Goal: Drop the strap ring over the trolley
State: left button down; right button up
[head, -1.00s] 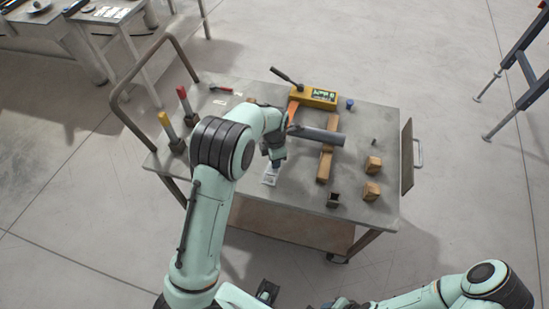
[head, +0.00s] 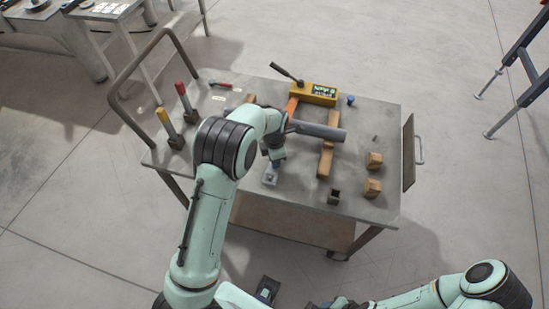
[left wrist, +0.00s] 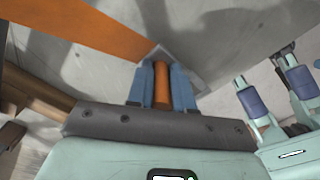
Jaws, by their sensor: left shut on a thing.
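My left gripper (left wrist: 162,88) is shut on an orange piece (left wrist: 161,84), upright between its two blue fingers. A pale grey square piece (left wrist: 190,72) shows just beyond the fingertips. In the head view the left gripper (head: 275,163) is low over the near side of the metal cart top (head: 230,190), and the orange piece is hidden there. An orange strap (head: 292,106) runs from the yellow box (head: 313,93) towards my arm; a wide orange band (left wrist: 85,37) crosses the left wrist view. My right gripper (left wrist: 270,98) shows with its fingers apart, empty. I cannot tell which part is the trolley.
A grey tube (head: 322,132) rests over wooden supports (head: 326,160) right of my left gripper. Wooden blocks (head: 373,188) and a small dark square holder (head: 334,197) stand at the cart's right side. Red-topped (head: 183,98) and yellow-topped (head: 166,122) posts stand left.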

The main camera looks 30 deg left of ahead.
pick_arm(q)
jog(key=shift+f+b, duration=0.4)
jog(key=shift+f, duration=0.5)
jog(key=c, duration=0.9)
grip_release()
jog(key=shift+r, duration=0.1)
notch_tip(320, 180, up, 13)
jog(key=shift+r+p, duration=0.1)
jog(key=shift+p, duration=0.55)
